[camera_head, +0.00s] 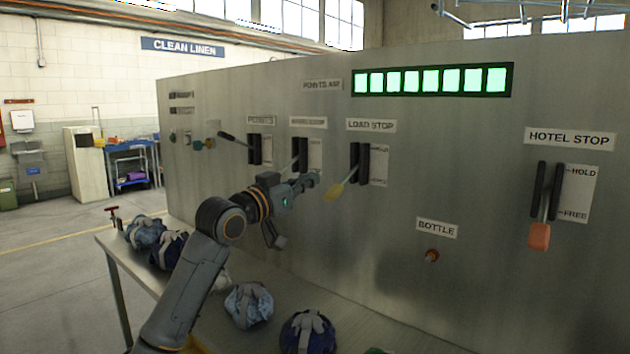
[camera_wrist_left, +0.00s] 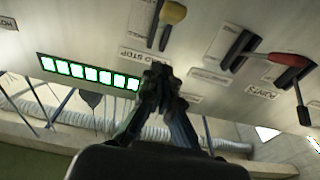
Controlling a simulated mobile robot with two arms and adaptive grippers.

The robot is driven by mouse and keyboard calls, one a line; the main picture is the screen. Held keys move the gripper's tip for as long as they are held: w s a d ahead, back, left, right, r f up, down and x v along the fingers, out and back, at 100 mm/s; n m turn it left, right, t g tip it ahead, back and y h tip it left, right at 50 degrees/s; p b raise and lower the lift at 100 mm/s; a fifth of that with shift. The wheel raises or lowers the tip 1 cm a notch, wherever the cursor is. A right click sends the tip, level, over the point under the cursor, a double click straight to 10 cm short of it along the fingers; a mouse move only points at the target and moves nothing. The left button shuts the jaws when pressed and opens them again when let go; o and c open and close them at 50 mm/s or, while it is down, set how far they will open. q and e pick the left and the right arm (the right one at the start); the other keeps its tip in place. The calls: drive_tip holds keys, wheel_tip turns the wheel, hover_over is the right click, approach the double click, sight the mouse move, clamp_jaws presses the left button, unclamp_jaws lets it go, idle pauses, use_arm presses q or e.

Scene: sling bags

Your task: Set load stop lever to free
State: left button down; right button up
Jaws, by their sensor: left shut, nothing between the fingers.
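The load stop lever has a yellow paddle handle (camera_head: 335,191). It juts out of a black slot in the steel panel, down and left, below the label LOAD STOP (camera_head: 371,125). The plate beside its slot (camera_head: 379,166) is too small to read fully, so I cannot tell its exact setting. My left gripper (camera_head: 312,180) is shut and empty, just left of the yellow handle, with a small gap in the picture. In the left wrist view the shut fingertips (camera_wrist_left: 160,76) sit near the LOAD STOP label, below the yellow handle (camera_wrist_left: 172,12). My right gripper is out of view.
The hotel stop lever (camera_head: 540,236) with an orange handle is at the right, low beside FREE. A bottle knob (camera_head: 432,255) is below. Several bundles lie on the table (camera_head: 120,245) along the panel.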

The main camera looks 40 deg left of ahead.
use_arm(q)
drive_tip(key=s+f+b, duration=0.1)
drive_tip(key=s+b, duration=0.1)
drive_tip(key=s, duration=0.4)
drive_tip(key=shift+a+f, duration=0.3)
drive_tip(key=shift+f, duration=0.05)
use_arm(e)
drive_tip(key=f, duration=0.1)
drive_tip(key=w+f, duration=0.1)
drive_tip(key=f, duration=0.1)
use_arm(q)
drive_tip(key=shift+s, duration=0.1)
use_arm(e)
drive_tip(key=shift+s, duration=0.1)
